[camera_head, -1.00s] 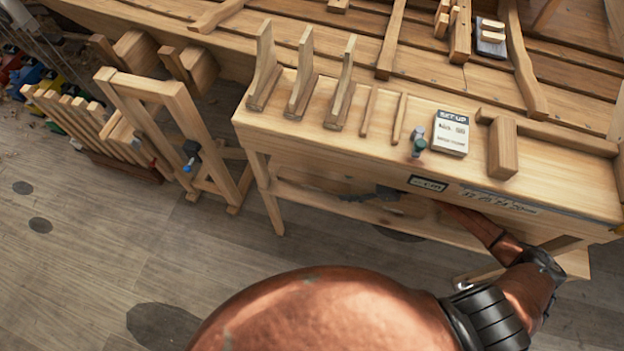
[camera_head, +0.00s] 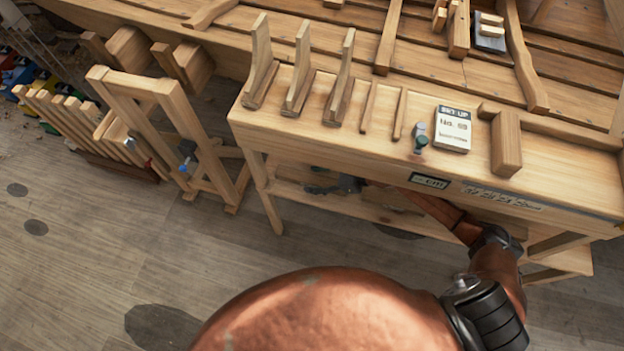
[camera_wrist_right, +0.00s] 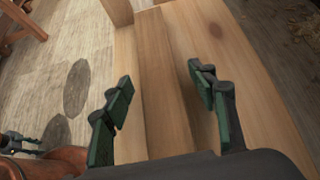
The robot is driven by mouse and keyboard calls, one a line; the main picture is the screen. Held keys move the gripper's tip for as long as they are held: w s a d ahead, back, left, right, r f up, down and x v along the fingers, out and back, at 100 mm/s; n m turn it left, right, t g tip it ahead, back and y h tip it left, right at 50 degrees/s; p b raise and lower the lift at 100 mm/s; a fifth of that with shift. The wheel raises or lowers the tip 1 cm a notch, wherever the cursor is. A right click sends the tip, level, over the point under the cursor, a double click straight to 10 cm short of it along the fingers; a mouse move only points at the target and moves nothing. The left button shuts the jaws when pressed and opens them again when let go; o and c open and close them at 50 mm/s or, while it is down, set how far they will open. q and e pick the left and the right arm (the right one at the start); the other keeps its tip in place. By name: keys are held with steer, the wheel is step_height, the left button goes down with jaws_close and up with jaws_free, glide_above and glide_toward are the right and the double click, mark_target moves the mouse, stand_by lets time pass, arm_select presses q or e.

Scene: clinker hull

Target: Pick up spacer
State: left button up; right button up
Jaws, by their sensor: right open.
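I cannot tell for sure which piece is the spacer. My right gripper (camera_head: 335,186) is under the bench top, close above the lower shelf (camera_head: 292,198), partly shaded by the bench. In the right wrist view the right gripper (camera_wrist_right: 165,105) is open, its green-padded fingers apart with nothing shut between them. A slightly darker wooden strip (camera_wrist_right: 160,75) runs lengthwise in the gap between the fingers, beside a wide pale board (camera_wrist_right: 225,60); whether the strip is a loose piece is unclear.
A wooden stand (camera_head: 165,130) is left of the bench. Floor in front is clear.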

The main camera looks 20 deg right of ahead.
jaws_close()
stand_by(0.7)
